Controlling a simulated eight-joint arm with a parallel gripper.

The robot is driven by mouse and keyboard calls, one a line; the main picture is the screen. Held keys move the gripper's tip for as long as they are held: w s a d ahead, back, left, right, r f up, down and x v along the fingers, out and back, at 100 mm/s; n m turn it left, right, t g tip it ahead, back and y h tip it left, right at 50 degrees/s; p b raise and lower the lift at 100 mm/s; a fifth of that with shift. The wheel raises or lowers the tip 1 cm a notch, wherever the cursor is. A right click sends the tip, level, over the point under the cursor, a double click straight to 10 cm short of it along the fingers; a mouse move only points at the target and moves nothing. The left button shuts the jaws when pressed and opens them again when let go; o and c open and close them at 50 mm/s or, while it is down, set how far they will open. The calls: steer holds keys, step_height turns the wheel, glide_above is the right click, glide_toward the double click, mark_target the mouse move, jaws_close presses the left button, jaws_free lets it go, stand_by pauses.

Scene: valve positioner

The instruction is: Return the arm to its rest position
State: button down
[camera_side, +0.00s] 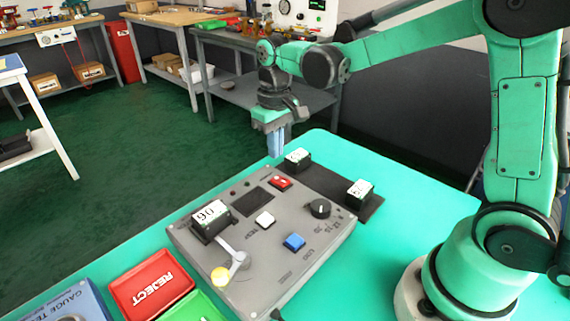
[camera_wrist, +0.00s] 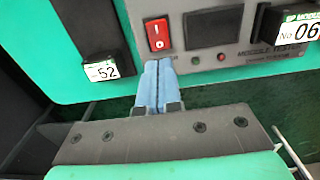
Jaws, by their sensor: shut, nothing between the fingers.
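My gripper (camera_side: 276,142) is at the far edge of the green table (camera_side: 400,195) in the side view, raised and pointing down. Its blue fingers are together and empty, and they also show in the wrist view (camera_wrist: 158,88). The grey control panel (camera_side: 285,255) lies on the table, apart from the gripper. In the wrist view the fingertips appear just below the red rocker switch (camera_wrist: 157,34) in the picture. A black module marked 06 (camera_wrist: 300,28) sits on the panel.
A black module marked 52 (camera_wrist: 100,68) and another black module (camera_side: 360,192) sit on a dark strip beside the panel. A red REJECT tray (camera_side: 150,285) is at front left.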

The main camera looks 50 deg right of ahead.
steer(key=shift+r, duration=0.9)
steer(key=s+a+r+t, duration=0.1)
steer(key=s+t, duration=0.6)
steer(key=s, duration=0.2)
steer(key=shift+s+r, duration=0.15)
steer(key=shift+r, duration=0.2)
steer(key=shift+a, duration=0.1)
